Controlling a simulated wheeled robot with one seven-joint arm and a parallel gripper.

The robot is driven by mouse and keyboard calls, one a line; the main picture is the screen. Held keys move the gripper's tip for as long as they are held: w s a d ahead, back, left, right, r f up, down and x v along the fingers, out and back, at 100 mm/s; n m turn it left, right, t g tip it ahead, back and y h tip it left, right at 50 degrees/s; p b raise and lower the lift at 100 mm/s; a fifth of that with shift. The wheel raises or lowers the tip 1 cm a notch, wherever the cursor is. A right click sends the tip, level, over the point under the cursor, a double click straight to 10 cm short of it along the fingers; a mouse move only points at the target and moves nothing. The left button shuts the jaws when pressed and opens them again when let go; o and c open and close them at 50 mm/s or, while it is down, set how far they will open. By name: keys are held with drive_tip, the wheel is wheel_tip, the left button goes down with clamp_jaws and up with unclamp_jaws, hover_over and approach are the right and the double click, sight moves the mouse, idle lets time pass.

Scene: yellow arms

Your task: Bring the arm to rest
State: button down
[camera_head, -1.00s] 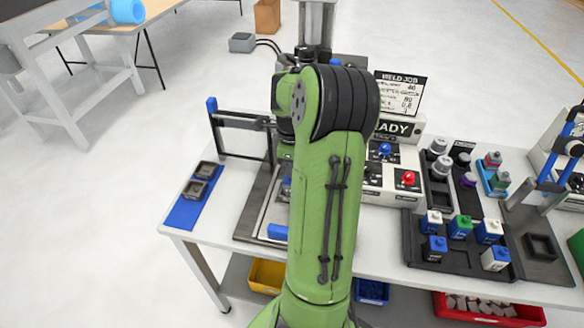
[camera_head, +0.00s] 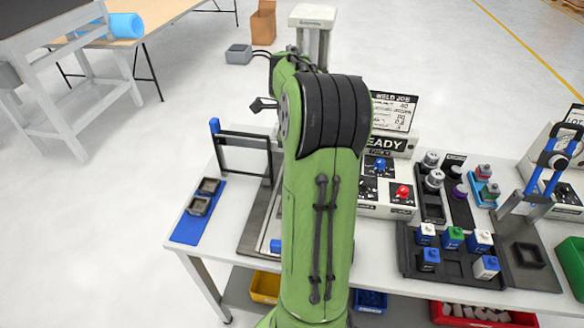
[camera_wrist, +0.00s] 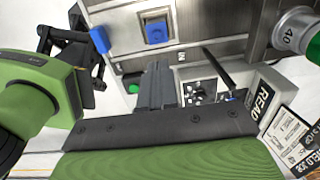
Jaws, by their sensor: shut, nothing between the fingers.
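My green arm (camera_head: 322,220) rises up the middle of the head view, in front of the table and the weld station. My gripper (camera_head: 262,104) shows as a small dark shape just left of the arm's upper joint, above the back of the table. In the wrist view the dark fingers of my gripper (camera_wrist: 155,85) are together with nothing between them. They point toward a grey machine face with a blue square button (camera_wrist: 156,31), apart from it as far as I can tell. The arm hides part of the weld station.
The white table (camera_head: 200,242) holds a black gate-like frame (camera_head: 245,142), a control box with a red button (camera_head: 403,191), a dark tray of several small blocks (camera_head: 450,265) and a blue mat (camera_head: 187,229). Open floor (camera_head: 130,200) lies to the left.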

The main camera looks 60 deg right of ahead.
wheel_tip(320, 180, up, 2)
drive_tip(key=shift+a+r, duration=0.1)
drive_tip(key=shift+r, duration=0.1)
idle(0.4)
